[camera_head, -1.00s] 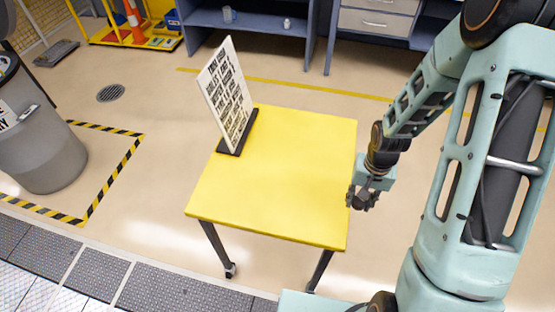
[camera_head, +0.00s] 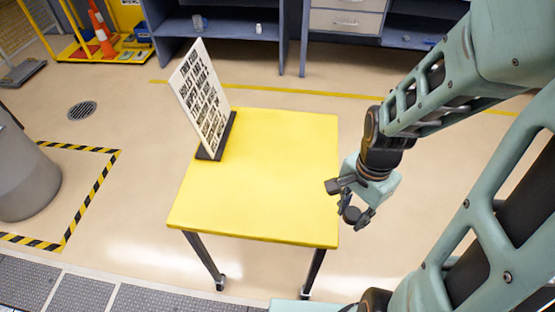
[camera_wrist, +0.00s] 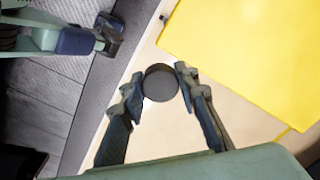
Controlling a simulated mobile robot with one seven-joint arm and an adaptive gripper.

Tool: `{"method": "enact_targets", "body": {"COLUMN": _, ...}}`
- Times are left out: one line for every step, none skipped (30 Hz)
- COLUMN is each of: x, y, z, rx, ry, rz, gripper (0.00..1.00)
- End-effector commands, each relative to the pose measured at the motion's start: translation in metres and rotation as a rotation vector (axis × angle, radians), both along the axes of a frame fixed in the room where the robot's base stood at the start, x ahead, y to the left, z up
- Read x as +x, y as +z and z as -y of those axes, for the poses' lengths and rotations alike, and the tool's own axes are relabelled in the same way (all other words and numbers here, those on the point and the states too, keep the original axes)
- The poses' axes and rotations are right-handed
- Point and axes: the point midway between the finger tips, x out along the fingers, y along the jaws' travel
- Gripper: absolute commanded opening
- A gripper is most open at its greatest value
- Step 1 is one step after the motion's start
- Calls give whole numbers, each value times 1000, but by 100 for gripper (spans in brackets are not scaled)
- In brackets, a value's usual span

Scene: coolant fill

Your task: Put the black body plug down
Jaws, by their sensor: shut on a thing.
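The black body plug (camera_wrist: 160,83) is a dark round disc held between the two fingertips of my gripper (camera_wrist: 158,86) in the wrist view. In the head view my gripper (camera_head: 357,213) is just right of the yellow table's right edge, with the plug (camera_head: 351,214) a small dark shape at its tips. The plug appears to be beside the table and not over its top; its exact height is hard to tell. The yellow tabletop (camera_head: 265,180) also shows at upper right in the wrist view (camera_wrist: 250,50).
A white sign with black text (camera_head: 203,100) stands in a black base (camera_head: 217,137) on the table's back left. The rest of the tabletop is bare. A grey bin (camera_head: 22,180) stands at the left within striped floor tape. Blue shelving (camera_head: 220,22) is at the back.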

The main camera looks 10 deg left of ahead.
Motion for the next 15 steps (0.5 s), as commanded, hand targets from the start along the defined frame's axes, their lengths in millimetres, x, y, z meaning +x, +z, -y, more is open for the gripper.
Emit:
{"method": "enact_targets", "body": {"x": 4, "y": -4, "z": -7, "rx": 2, "ry": 5, "rz": -3, "gripper": 13}}
{"method": "enact_targets", "body": {"x": 7, "y": -7, "z": -12, "rx": 2, "ry": 7, "rz": -3, "gripper": 13}}
{"method": "enact_targets", "body": {"x": 12, "y": -11, "z": -19, "rx": 2, "ry": 8, "rz": -3, "gripper": 13}}
{"method": "enact_targets", "body": {"x": 16, "y": -14, "z": -24, "rx": 2, "ry": 9, "rz": -3, "gripper": 13}}
{"method": "enact_targets", "body": {"x": 19, "y": -17, "z": -30, "rx": 2, "ry": 8, "rz": -5, "gripper": 13}}
{"method": "enact_targets", "body": {"x": 25, "y": -21, "z": -37, "rx": 3, "ry": 10, "rz": -4, "gripper": 13}}
{"method": "enact_targets", "body": {"x": 29, "y": -23, "z": -42, "rx": 2, "ry": 9, "rz": -3, "gripper": 13}}
{"method": "enact_targets", "body": {"x": 33, "y": -26, "z": -48, "rx": 2, "ry": 8, "rz": -3, "gripper": 13}}
{"method": "enact_targets", "body": {"x": 37, "y": -31, "z": -55, "rx": 2, "ry": 9, "rz": -3, "gripper": 13}}
{"method": "enact_targets", "body": {"x": 42, "y": -33, "z": -60, "rx": 2, "ry": 8, "rz": -3, "gripper": 13}}
{"method": "enact_targets", "body": {"x": 45, "y": -36, "z": -65, "rx": 2, "ry": 10, "rz": -3, "gripper": 13}}
{"method": "enact_targets", "body": {"x": 50, "y": -40, "z": -72, "rx": 2, "ry": 9, "rz": -3, "gripper": 13}}
{"method": "enact_targets", "body": {"x": 52, "y": -46, "z": -75, "rx": 1, "ry": 7, "rz": -5, "gripper": 13}}
{"method": "enact_targets", "body": {"x": 54, "y": -51, "z": -77, "rx": 1, "ry": 7, "rz": -5, "gripper": 13}}
{"method": "enact_targets", "body": {"x": 57, "y": -57, "z": -82, "rx": 2, "ry": 7, "rz": -4, "gripper": 13}}
